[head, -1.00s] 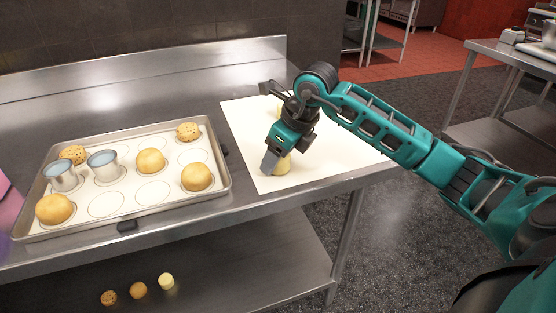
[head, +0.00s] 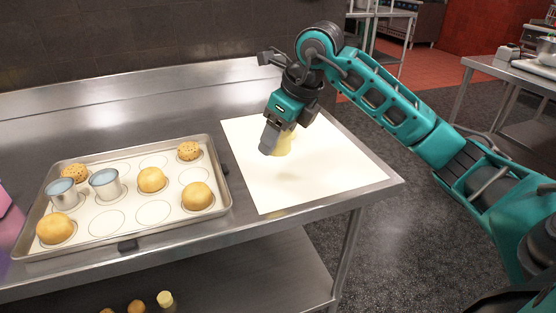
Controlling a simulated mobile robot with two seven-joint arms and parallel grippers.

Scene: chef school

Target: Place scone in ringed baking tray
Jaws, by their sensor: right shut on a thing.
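My right gripper (head: 274,139) is shut on a pale yellow scone (head: 284,145) and holds it a little above the white sheet (head: 318,186) on the steel table. The fingers hide part of the scone. The ringed baking tray (head: 222,192) lies to the left of the gripper. It holds golden buns (head: 152,180), speckled buns (head: 189,151) and two metal cups (head: 104,184), each on a printed ring. Several rings are bare, among them one at the front (head: 152,213) and one at the back (head: 153,162). My left gripper is out of view.
Clear steel table (head: 110,118) lies behind the tray. A few small baked pieces and a pale-topped one (head: 165,299) stand on the lower shelf (head: 255,275). Another steel table (head: 500,75) stands at the far right.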

